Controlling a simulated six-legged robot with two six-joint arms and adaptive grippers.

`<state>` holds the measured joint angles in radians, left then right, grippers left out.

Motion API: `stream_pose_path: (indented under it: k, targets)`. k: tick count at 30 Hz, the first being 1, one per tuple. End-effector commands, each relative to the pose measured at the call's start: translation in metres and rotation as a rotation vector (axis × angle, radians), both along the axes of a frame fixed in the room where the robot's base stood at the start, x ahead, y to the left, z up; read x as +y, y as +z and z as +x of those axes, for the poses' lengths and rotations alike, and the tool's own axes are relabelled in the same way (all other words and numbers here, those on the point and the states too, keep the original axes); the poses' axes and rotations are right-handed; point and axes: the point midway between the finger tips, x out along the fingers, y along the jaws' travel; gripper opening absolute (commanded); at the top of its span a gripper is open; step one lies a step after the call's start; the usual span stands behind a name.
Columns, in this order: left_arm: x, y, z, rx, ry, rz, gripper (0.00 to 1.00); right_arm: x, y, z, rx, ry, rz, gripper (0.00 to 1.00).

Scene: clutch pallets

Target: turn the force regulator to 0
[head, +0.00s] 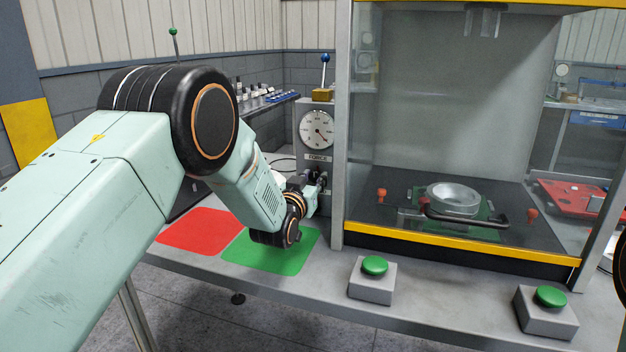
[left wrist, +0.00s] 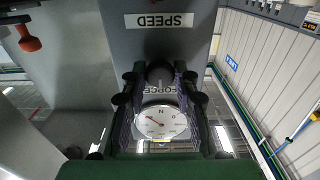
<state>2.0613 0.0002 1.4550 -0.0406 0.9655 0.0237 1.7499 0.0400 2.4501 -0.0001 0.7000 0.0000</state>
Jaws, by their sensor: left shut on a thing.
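The force gauge (head: 317,130), a round white dial, sits on a grey panel above the FORCE label (head: 317,157). Its needle seems to point to the lower right, but the numbers are too small to read. My left gripper (head: 318,184) is at the panel just below that label. In the left wrist view its two fingers close around a dark round knob, the force regulator (left wrist: 160,72). The gauge (left wrist: 160,121) shows upside down beyond the fingers. The knob's marking is hidden. My right gripper is not in view.
A SPEED label (left wrist: 165,20) is on the same panel. A glass-fronted press (head: 440,130) with a yellow sill stands right of the panel. Green buttons (head: 375,265) (head: 551,297) are on the bench front. A red mat (head: 195,230) and green mat (head: 270,250) lie under my arm.

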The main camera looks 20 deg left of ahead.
Motion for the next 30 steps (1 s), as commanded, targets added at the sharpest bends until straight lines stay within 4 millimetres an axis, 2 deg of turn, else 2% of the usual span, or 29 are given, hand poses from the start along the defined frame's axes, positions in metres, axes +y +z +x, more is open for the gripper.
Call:
stream_pose_path:
  k: [1,6,17,30]
  targets:
    - [-0.0003,-0.0003,0.0002,0.001,-0.001,0.001,0.14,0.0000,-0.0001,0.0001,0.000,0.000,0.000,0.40]
    - [-0.0005,-0.0004,0.0003,0.001,-0.001,0.001,0.00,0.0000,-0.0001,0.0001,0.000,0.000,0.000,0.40]
    - [-0.0006,-0.0005,0.0002,0.004,-0.001,-0.059,0.00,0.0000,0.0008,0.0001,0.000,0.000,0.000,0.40]
    - [-0.0015,-0.0002,0.0003,0.017,-0.002,-0.413,0.00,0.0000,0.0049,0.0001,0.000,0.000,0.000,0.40]
